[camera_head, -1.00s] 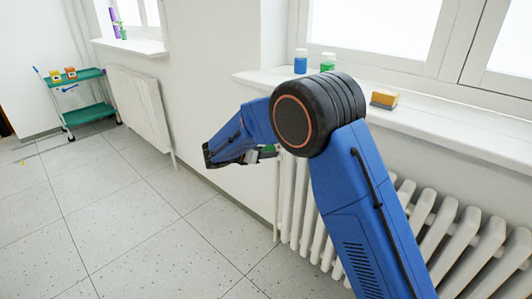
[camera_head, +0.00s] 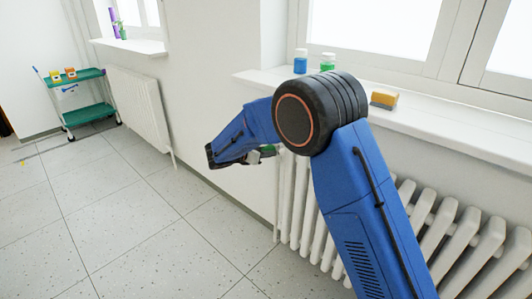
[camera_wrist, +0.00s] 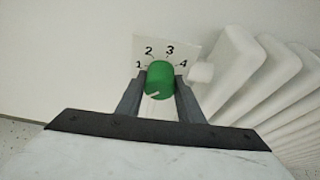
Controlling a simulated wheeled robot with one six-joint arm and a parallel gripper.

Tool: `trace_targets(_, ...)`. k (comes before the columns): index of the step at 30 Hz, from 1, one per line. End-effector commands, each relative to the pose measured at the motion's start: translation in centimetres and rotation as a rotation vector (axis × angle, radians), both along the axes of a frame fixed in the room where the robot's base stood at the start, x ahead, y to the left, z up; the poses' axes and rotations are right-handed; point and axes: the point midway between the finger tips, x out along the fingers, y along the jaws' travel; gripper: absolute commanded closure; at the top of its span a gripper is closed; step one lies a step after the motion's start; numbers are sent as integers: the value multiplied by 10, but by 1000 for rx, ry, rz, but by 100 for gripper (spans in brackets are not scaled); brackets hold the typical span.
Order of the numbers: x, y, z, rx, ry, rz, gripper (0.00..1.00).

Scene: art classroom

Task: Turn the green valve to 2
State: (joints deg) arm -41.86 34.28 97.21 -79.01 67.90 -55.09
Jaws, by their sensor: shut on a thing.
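The green valve (camera_wrist: 159,80) is a round knob in the middle of the wrist view, in front of a white dial plate (camera_wrist: 176,48) numbered 1 to 4. A pale mark on the knob's face sits at its lower part, away from the 2. My gripper (camera_wrist: 159,92) is shut on the valve, with one dark finger on each side of it. In the head view a bit of the green valve (camera_head: 267,150) shows beside my gripper (camera_head: 258,154), near the radiator's left end; my arm hides most of it.
A white radiator (camera_head: 445,243) stands under the window sill (camera_head: 440,122), close to my arm; its ribs (camera_wrist: 265,80) fill the right of the wrist view. A blue jar (camera_head: 300,62), a green jar (camera_head: 327,62) and a yellow sponge-like block (camera_head: 384,99) stand on the sill. Open floor lies left.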

Motion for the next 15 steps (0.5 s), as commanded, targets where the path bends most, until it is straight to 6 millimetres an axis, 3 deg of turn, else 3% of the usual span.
trace_targets(15,-1,-2,0,315,-246,2,88)
